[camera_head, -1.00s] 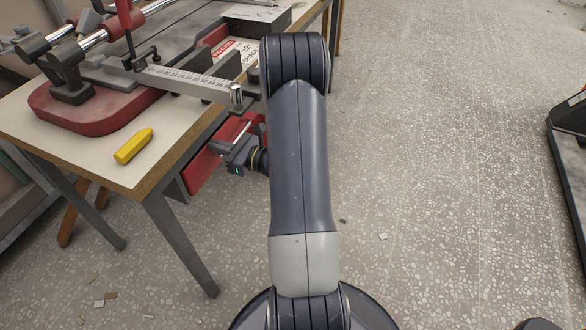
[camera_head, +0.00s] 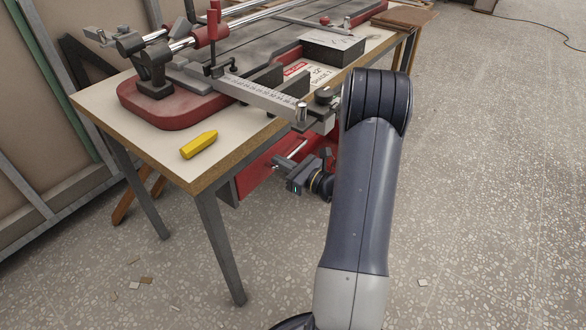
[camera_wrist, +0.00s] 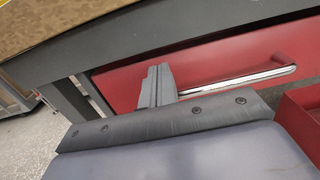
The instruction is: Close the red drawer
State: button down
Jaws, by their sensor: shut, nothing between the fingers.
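The red drawer (camera_head: 262,172) is under the tabletop, its red front facing my arm. In the wrist view its front (camera_wrist: 120,82) carries a long chrome handle (camera_wrist: 235,80). My gripper (camera_head: 296,182) is beside the drawer front, near the handle. In the wrist view the gripper fingers (camera_wrist: 158,84) are together and empty, in front of the red face at the handle's left end. I cannot tell whether they touch it. My arm hides the drawer's right part in the head view, and how far it stands out is unclear.
The worktable (camera_head: 180,165) bears a red-based machine (camera_head: 165,105) and a yellow block (camera_head: 199,144). A table leg (camera_head: 220,245) stands left of the drawer. Another red edged part (camera_wrist: 300,115) is at the wrist view's right.

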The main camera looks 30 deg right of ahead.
aim_at(264, 154)
jog(key=p+v, duration=0.1)
jog(key=v, duration=0.9)
jog(key=shift+s+d, duration=0.15)
jog(key=shift+s, duration=0.25)
jog(key=shift+f, duration=0.1)
jog(key=x, duration=1.4)
jog(key=shift+b, duration=0.3)
